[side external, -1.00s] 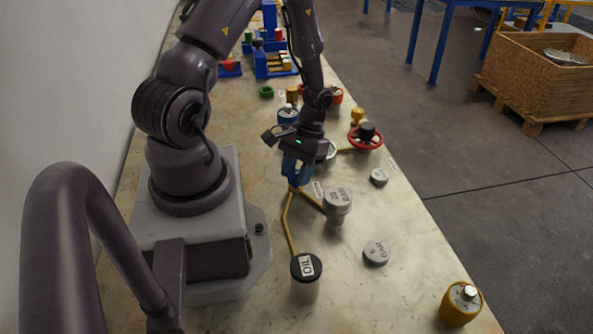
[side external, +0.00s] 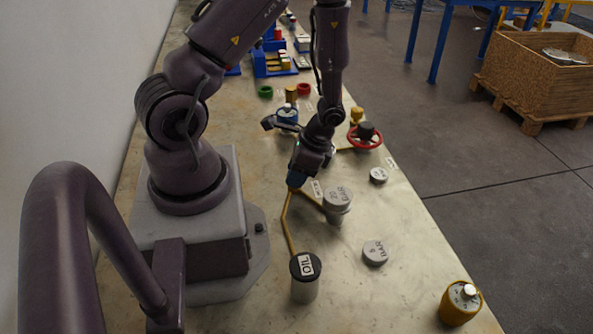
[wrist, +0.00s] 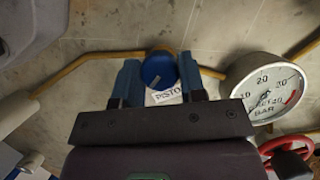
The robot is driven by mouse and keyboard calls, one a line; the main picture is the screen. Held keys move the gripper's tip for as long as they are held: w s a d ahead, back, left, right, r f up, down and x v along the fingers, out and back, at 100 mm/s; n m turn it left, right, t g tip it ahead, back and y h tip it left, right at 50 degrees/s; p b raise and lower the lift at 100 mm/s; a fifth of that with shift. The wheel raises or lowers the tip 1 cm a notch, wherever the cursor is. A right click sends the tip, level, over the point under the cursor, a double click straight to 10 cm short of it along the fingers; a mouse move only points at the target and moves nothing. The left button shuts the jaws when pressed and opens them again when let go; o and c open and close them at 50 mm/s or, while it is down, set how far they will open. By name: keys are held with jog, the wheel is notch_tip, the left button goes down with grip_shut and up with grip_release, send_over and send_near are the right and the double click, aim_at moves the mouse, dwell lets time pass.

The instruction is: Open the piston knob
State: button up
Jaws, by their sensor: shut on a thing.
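The piston knob (wrist: 158,70) is a round blue cap with a pale mark across its top, in the upper middle of the wrist view. A white label (wrist: 168,97) reading "PISTO…" lies beside it, partly covered. My gripper (wrist: 157,76) has its two blue fingers on either side of the knob and is shut on it. In the side view my gripper (side external: 297,181) is low over the bench, where the yellow pipes (side external: 287,225) meet. The knob is hidden there by the fingers.
A pressure gauge (wrist: 268,88) stands right of my gripper in the wrist view. In the side view, a grey BAR-marked vessel (side external: 338,205) is close on the right, an OIL vessel (side external: 305,280) is in front, and a red handwheel (side external: 365,137) is behind right.

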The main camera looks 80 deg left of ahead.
jog(key=m+y, duration=0.1)
jog(key=m, duration=0.1)
jog(key=m+y, duration=0.1)
jog(key=m, duration=0.2)
jog(key=shift+m+t, duration=0.3)
jog(key=shift+t, duration=0.1)
dwell(0.4)
jog(key=o, duration=0.9)
jog(key=shift+d, duration=0.1)
jog(key=v, duration=1.3)
jog(key=shift+s, duration=0.2)
